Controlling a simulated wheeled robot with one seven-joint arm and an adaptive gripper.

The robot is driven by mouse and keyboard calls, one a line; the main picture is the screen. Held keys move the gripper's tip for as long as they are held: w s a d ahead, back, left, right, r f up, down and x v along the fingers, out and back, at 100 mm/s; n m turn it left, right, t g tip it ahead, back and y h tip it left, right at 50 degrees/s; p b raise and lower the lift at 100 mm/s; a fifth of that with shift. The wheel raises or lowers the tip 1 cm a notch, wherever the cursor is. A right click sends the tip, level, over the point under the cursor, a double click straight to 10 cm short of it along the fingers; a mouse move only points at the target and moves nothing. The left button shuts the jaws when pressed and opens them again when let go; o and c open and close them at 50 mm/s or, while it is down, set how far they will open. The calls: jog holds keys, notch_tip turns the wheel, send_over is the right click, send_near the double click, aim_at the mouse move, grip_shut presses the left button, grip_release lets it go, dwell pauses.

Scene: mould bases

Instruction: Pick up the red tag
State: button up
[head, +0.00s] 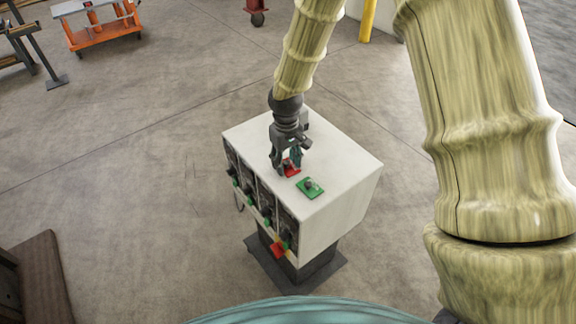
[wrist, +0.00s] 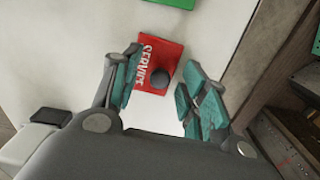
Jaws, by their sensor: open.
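The red tag (head: 291,170) lies flat on the white top of a box-shaped cabinet (head: 345,170). In the wrist view the red tag (wrist: 150,52) shows white lettering that looks like "SERVICE" and has a dark round knob (wrist: 161,76) on it. My gripper (head: 287,168) is over the tag, pointing down. In the wrist view my gripper (wrist: 158,92) has its teal-padded fingers apart, one on each side of the knob, with nothing held. I cannot tell how far the fingertips are above the cabinet top.
A green tag (head: 309,188) with a dark knob lies close by on the cabinet top. The cabinet front has several dark switches and another red piece (head: 279,250) low down. An orange cart (head: 104,30) stands at the far left. The floor around the cabinet is clear.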

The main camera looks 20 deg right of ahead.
jog(key=shift+c, duration=0.4)
grip_shut()
jog(key=shift+r, duration=0.15)
